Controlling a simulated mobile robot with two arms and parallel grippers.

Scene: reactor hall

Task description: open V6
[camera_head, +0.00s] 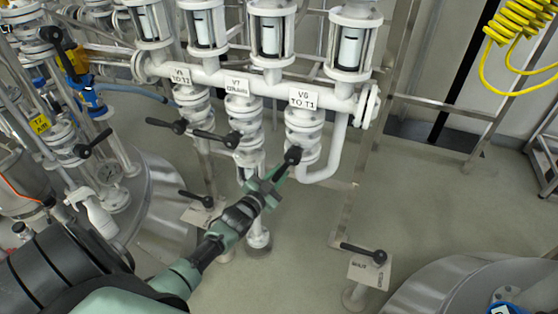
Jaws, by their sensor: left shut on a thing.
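Valve V6 (304,128) is a white flanged valve on the right of a row of three, under a plate reading "V6 TO T1" (303,98). Its black lever handle (293,156) shows its rounded end at the valve's lower left, pointing toward me. My left gripper (281,172), green and dark, reaches up from the lower left and is shut on the V6 handle. The jaws hide part of the handle. My right gripper is not in view.
Valve V7 (241,119) and another labelled valve (195,104) stand to the left, with black levers (217,138) sticking out. A lever on a floor post (363,253) stands lower right. The floor right of V6 is clear.

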